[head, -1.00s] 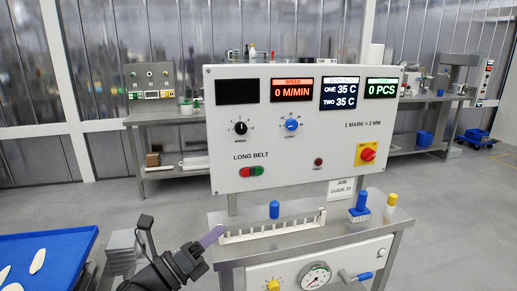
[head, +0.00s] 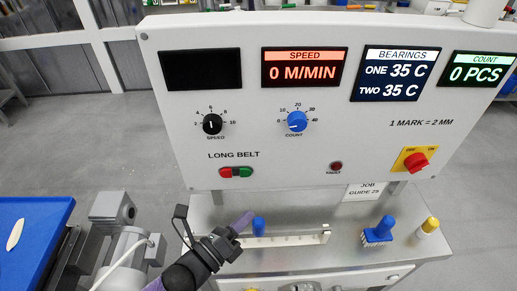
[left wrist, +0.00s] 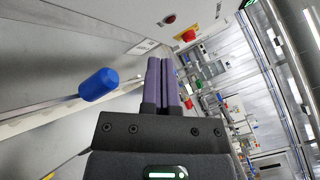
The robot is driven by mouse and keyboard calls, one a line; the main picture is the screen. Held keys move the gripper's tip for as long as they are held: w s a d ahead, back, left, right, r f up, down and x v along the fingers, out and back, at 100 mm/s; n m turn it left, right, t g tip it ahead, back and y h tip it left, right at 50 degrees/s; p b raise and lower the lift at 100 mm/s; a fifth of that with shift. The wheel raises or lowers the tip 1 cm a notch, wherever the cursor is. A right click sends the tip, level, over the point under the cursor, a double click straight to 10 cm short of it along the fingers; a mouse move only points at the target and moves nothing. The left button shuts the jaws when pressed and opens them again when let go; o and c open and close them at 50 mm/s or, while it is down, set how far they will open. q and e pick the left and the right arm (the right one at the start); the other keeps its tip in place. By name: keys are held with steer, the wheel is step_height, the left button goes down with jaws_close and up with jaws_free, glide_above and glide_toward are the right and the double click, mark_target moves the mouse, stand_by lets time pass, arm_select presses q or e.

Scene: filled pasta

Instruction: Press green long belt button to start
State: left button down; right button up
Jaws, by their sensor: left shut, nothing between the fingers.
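The green long belt button (head: 247,172) is the right half of a red and green pair under the words LONG BELT on the white control panel (head: 300,130). The red button (head: 227,172) sits directly to its left. My left gripper (head: 248,217) is shut and empty. It is below the button pair and apart from it, in front of the panel's lower edge. In the left wrist view its purple fingers (left wrist: 168,85) lie together, with the panel face above them. The button pair is not visible in that view. My right gripper is not in view.
Below the panel, a steel bench holds a white notched rail (head: 290,239), a blue-handled tool (head: 259,226), a blue brush (head: 380,231) and a yellow-topped item (head: 429,226). A red rotary switch (head: 415,161) is at the panel's right. A blue tray (head: 35,225) stands at left.

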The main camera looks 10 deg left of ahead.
mark_target(246, 172)
arm_select(q)
steer(key=w+a+b, duration=0.2)
steer(key=w+b, duration=0.2)
steer(key=w, duration=0.4)
steer(key=shift+a+b, duration=0.25)
steer(key=shift+b, duration=0.15)
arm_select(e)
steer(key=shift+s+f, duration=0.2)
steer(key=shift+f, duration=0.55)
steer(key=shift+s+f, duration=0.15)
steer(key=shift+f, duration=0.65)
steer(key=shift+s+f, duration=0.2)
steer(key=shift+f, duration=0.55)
arm_select(q)
steer(key=shift+w, duration=0.15)
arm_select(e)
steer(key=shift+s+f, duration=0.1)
arm_select(q)
steer(key=shift+w+a, duration=0.15)
steer(key=shift+w, duration=0.15)
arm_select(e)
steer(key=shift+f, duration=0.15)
